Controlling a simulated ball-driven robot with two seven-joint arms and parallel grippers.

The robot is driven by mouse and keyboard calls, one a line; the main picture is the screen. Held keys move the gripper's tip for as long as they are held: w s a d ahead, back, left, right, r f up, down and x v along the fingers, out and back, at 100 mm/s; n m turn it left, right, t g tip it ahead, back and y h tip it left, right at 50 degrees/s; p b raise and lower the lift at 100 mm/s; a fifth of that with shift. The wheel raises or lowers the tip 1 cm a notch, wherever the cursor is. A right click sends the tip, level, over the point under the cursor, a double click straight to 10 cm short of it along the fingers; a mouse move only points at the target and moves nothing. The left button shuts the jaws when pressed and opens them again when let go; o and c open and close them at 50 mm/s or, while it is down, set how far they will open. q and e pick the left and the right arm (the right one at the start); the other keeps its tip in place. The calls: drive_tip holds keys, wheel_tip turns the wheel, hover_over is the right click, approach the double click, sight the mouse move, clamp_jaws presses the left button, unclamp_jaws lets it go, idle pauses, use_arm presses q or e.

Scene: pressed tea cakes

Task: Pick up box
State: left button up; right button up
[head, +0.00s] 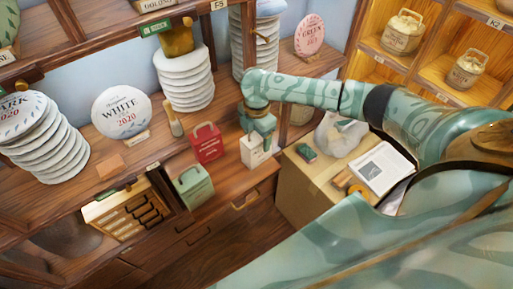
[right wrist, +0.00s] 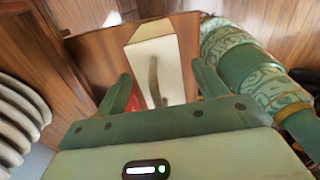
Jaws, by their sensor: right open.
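A white box (head: 255,154) with a handle stands on the wooden counter, right of a red box (head: 207,145) and a green box (head: 193,187). My right gripper (head: 259,132) is over the top of the white box, pointing down. In the right wrist view my right gripper (right wrist: 162,78) is open, with the white box (right wrist: 170,50) and its handle between and beyond the two fingers. Whether a finger touches it, I cannot tell. A bit of the red box (right wrist: 132,101) shows behind one finger. My left gripper is not in view.
Stacks of round tea cakes (head: 184,82) stand behind the counter (head: 228,180). A wooden scoop (head: 176,122) stands near the red box. A cardboard carton (head: 300,192) with a booklet (head: 382,168) on top is at the right.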

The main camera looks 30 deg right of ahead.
drive_tip(key=c, duration=1.4)
